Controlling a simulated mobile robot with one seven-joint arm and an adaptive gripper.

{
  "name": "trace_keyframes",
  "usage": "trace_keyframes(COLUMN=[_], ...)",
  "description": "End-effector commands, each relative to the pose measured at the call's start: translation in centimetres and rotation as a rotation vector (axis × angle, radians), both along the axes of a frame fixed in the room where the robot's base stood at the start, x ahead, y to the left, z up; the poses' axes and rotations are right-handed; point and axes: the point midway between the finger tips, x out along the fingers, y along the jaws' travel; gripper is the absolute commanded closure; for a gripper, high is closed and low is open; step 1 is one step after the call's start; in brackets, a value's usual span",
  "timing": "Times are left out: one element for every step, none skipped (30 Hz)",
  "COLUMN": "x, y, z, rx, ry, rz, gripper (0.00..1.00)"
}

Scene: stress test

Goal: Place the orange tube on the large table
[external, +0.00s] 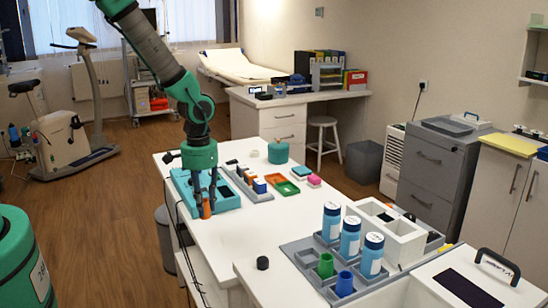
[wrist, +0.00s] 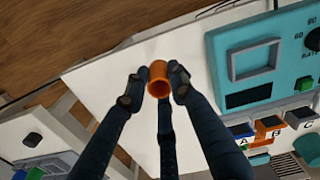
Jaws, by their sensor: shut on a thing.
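The orange tube (external: 206,210) is between the dark fingers of my gripper (external: 204,196), at the front edge of the teal device in the external view. In the wrist view my gripper (wrist: 159,75) is shut on the tube (wrist: 158,88), whose open round end faces the camera. The white table (external: 222,235) lies beneath it, and its bare top (wrist: 115,82) shows around the tube in the wrist view. I cannot tell whether the tube touches the tabletop.
The teal device (external: 222,200) is beside my gripper; it also shows in the wrist view (wrist: 285,62). Coloured blocks and trays stand behind it. A nearer white surface holds a grey rack (external: 297,249) with blue-white bottles and cups. The table's front middle is clear.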

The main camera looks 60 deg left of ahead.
Motion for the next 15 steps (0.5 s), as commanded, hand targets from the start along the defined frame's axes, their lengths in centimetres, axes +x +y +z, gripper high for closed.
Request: trace_keyframes(x=[-0.12,-0.16,-0.21,-0.23,-0.25,-0.26,-0.26,-0.27,-0.27,-0.27,-0.27,-0.27,-0.27,-0.26,-0.24], y=[0.52,0.73,0.93,1.03,1.10,1.15,1.16,1.15,1.14,1.14,1.13,1.13,1.13,1.13,1.12], z=[-0.17,-0.22,-0.27,-0.30,-0.31,-0.32,-0.33,-0.33,-0.32,-0.32,-0.32,-0.32,-0.32,-0.32,-0.32], rx=[0.000,0.000,0.000,0.000,0.000,0.000,0.000,0.000,0.000,0.000,0.000,0.000,0.000,0.000,0.000], ry=[0.000,0.000,0.000,0.000,0.000,0.000,0.000,0.000,0.000,0.000,0.000,0.000,0.000,0.000,0.000], rz=[0.002,0.002,0.002,0.001,0.001,0.000,0.000,0.000,0.000,0.000,0.000,0.000,0.000,0.000,0.000], gripper=[0.94,0.94,0.94,0.94,0.94,0.94,0.94,0.94,0.94,0.94,0.94,0.94,0.94,0.94,0.94])
